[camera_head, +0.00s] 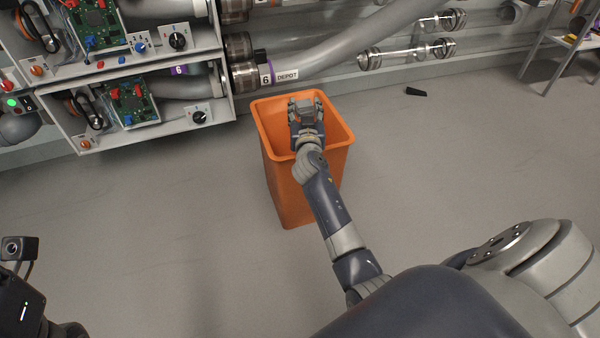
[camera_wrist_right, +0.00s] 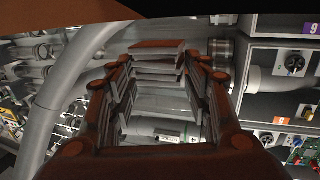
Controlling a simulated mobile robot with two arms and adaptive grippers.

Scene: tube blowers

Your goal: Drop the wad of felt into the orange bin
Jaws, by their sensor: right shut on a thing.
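The orange bin (camera_head: 290,195) stands on the floor, open at the top, in the head view. My right gripper (camera_head: 305,103) is over the bin's opening, inside the outline of its rim. It is shut on a small grey thing (camera_head: 306,112), which looks like the wad of felt; its shape is hard to make out. In the right wrist view the fingers of my right gripper (camera_wrist_right: 160,85) show in reddish brown light, and the wad cannot be told apart clearly between them. My left gripper's fingers are out of view; only a dark part of that arm shows at the lower left.
A panel with circuit boards and knobs (camera_head: 150,105) hangs close to the bin's left. A grey tube labelled DEPOT (camera_head: 330,60) runs behind the bin. A small black piece (camera_head: 416,91) lies on the floor to the right. The floor around the bin is otherwise clear.

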